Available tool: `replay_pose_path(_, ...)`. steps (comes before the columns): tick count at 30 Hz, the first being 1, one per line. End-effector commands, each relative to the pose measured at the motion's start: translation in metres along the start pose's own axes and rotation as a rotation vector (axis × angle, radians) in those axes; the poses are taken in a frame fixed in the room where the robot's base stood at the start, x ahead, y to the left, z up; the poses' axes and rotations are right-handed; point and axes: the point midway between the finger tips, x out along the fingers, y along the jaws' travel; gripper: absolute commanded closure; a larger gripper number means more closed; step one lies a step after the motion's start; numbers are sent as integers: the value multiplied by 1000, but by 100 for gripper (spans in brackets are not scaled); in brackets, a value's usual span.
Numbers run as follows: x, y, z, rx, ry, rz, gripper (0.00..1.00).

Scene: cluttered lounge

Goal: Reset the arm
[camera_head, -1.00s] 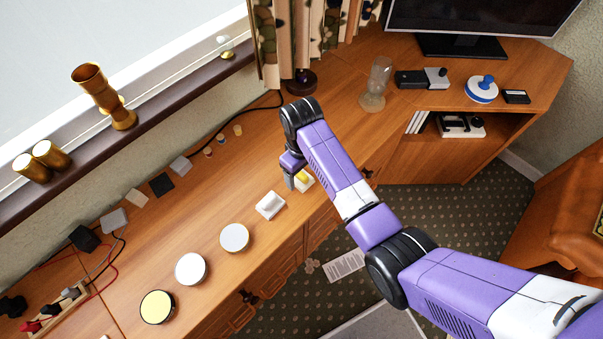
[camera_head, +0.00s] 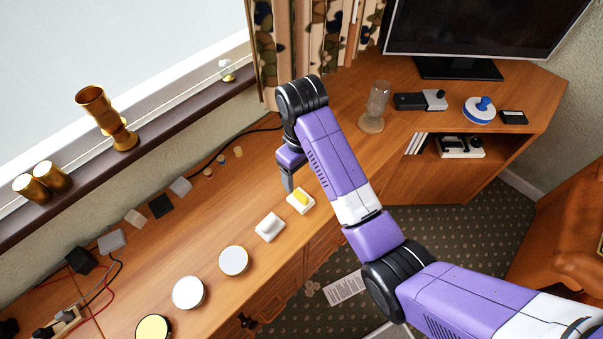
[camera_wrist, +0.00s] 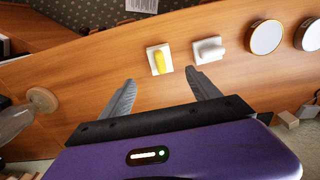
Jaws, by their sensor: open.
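My gripper (camera_head: 288,180) hangs over the wooden counter, at the end of my purple arm. In the wrist view my gripper (camera_wrist: 160,92) has its two grey fingers spread wide with nothing between them. Just beyond the fingertips in that view lie a white plate with a yellow piece on it (camera_wrist: 158,60) and a white block-like piece (camera_wrist: 209,50). In the head view the yellow piece (camera_head: 300,197) is right of the fingers, and the white piece (camera_head: 270,227) is below them. The gripper appears apart from both.
Several round lidded discs (camera_head: 234,261) line the counter's front. A glass vessel (camera_head: 376,105) stands near the monitor (camera_head: 470,30). Gold cups (camera_head: 108,118) stand on the windowsill. Small dark and pale squares (camera_head: 160,206) lie along the wall. The counter (camera_head: 215,215) has bare wood around my gripper.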

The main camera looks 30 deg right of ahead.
Motion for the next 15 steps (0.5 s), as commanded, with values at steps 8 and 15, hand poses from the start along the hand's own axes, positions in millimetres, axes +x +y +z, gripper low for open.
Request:
replay_pose_path(8, 0, 0, 0, 0, 0, 0, 29)
replay_pose_path(15, -8, 12, -39, 33, 167, 47, 29)
